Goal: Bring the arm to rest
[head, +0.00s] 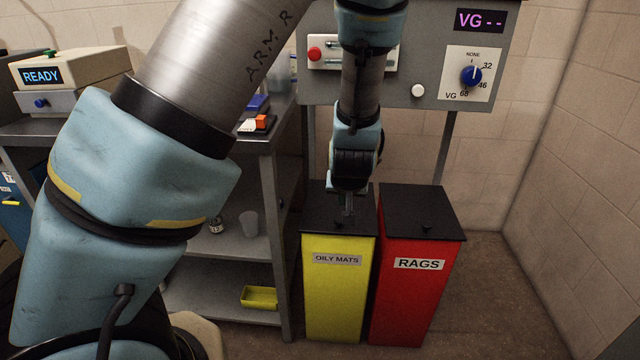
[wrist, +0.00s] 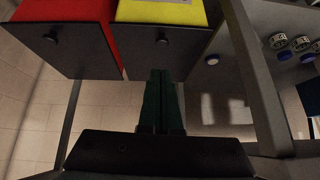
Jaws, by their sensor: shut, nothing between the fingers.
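My gripper (head: 348,204) hangs at the end of my arm, pointing down just above the black lid of the yellow "OILY MATS" bin (head: 338,290) in the head view. In the wrist view its dark green fingers (wrist: 162,100) are together with nothing between them. The yellow bin's lid (wrist: 160,45) with its small knob lies ahead of the fingertips there. I cannot tell exactly how far the fingertips are from the lid. My arm's upper links fill the left and centre of the head view.
The red "RAGS" bin (head: 405,290) stands right beside the yellow one. A grey panel (head: 425,60) with a VG dial is behind my arm. A shelved bench (head: 230,240) stands left of the bins. Floor right of the red bin (head: 490,290) is clear.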

